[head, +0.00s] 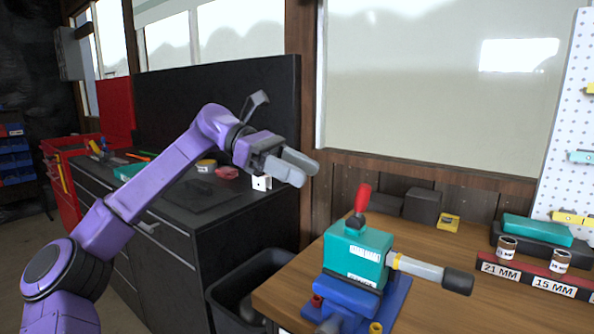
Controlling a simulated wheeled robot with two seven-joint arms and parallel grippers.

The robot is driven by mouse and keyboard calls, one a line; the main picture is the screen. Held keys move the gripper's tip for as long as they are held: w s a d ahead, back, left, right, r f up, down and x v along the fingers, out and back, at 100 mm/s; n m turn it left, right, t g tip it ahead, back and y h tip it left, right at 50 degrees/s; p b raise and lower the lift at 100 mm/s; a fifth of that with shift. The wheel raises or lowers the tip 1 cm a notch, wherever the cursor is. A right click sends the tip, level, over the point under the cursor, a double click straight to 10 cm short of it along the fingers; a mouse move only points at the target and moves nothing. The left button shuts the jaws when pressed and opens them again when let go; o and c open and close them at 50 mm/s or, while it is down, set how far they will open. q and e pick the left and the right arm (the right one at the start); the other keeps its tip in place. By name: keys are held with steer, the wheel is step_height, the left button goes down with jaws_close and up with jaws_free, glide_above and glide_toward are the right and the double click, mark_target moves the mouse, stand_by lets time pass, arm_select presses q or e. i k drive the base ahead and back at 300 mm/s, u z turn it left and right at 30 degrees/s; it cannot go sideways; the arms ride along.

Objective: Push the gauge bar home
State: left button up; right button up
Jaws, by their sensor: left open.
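The gauge bar (420,268) sticks out to the right of a teal block (356,252). It has a yellow band near the block, a pale shaft and a dark grip (458,281) at its outer end. How deep it sits inside the block is hidden. The block has a red-knobbed lever (362,198) on top and sits on a blue vise-like base (385,304). My left gripper (304,172) is open and empty, in the air up and left of the block, apart from the bar. My right gripper is not in view.
The wooden bench (423,232) carries a red rack (524,275) labelled 21 MM and 15 MM, a teal case (538,230) and dark boxes (422,206). A dark cabinet (232,225) stands left, with a black bin (250,285) between it and the bench.

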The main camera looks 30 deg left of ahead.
mark_target(459, 282)
steer(key=k, duration=1)
